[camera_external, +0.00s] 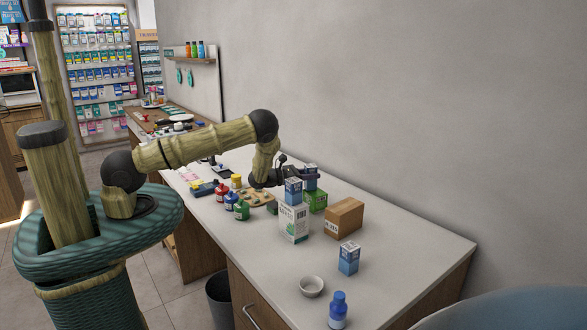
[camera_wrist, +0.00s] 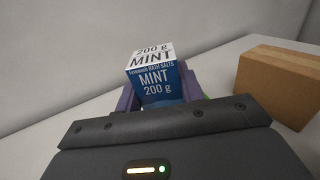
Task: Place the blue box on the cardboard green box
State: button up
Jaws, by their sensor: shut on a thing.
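My gripper (camera_wrist: 157,97) is shut on a blue box with a white top, labelled MINT 200 g (camera_wrist: 155,82); its purple fingers flank the box. In the external view my gripper (camera_external: 309,182) is over the far side of the counter, and the held box (camera_external: 310,169) shows partly behind a finger. The green cardboard box (camera_external: 317,202) is directly below it; only a sliver of green shows beside the right finger in the wrist view. I cannot tell whether the held box touches the green box.
Another blue box (camera_external: 293,191) appears atop a white carton (camera_external: 294,225) in front. A brown box (camera_external: 344,217) stands right of the green box. A blue box (camera_external: 348,258), a bowl (camera_external: 312,286) and a blue bottle (camera_external: 338,310) stand nearer. Small bottles (camera_external: 242,210) stand left.

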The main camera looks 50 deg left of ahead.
jog(key=o, duration=1.1)
jog(key=shift+r, duration=0.1)
jog(key=shift+s+a, duration=0.15)
jog(key=shift+s, duration=0.15)
jog(key=b+v, duration=0.3)
jog(key=v, duration=0.8)
jog(key=shift+s+b, duration=0.2)
jog(key=shift+b, duration=0.15)
